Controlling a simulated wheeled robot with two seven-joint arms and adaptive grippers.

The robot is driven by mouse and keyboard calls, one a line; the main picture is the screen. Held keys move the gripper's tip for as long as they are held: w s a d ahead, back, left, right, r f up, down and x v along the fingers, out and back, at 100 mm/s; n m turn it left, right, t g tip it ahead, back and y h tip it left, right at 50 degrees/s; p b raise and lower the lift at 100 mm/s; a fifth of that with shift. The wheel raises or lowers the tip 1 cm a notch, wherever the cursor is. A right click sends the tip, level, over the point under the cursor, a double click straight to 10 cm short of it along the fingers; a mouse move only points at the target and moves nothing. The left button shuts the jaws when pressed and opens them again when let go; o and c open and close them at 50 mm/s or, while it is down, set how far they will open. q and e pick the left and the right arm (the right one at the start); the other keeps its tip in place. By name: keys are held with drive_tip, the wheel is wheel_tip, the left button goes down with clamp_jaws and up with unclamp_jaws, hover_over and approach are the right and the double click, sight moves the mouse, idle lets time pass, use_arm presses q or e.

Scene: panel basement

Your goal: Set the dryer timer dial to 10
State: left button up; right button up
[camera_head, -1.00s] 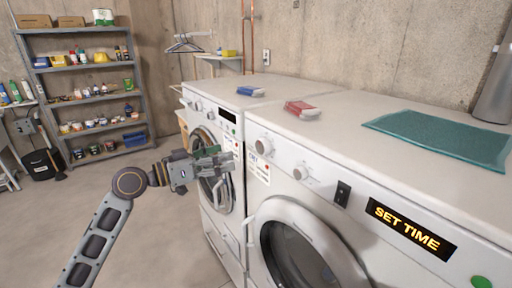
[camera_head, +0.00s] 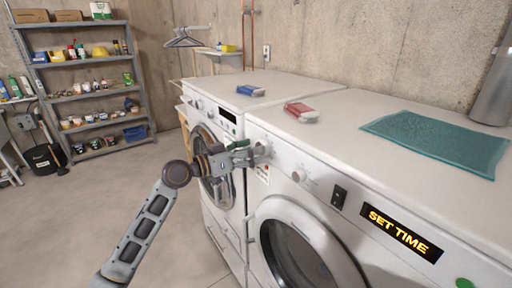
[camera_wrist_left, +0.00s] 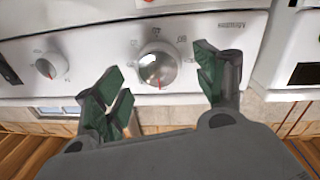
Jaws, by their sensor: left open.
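The dryer (camera_head: 350,222) is the white front-loader at the right, with a lit "SET TIME" display (camera_head: 400,233). Two round dials sit on its panel: a left dial (camera_head: 264,147), partly behind my gripper, and a right dial (camera_head: 299,175). My left gripper (camera_head: 250,152) is open at the left dial. In the left wrist view, this silvery dial (camera_wrist_left: 156,66) shows between the green-padded fingers, its red mark pointing down in the picture. I cannot tell whether the fingers touch it. The other dial (camera_wrist_left: 49,66) is at the left there. My right gripper is out of view.
A second white machine (camera_head: 212,120) stands left of the dryer. On top lie a red-and-white brush (camera_head: 301,112), a blue one (camera_head: 250,91) and a teal mat (camera_head: 435,140). A black switch (camera_head: 339,196) sits right of the dials.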

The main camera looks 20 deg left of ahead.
use_arm(q)
drive_tip(key=shift+x, duration=0.9)
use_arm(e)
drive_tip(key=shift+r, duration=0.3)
use_arm(q)
drive_tip(key=c, duration=1)
drive_tip(key=shift+c, duration=0.2)
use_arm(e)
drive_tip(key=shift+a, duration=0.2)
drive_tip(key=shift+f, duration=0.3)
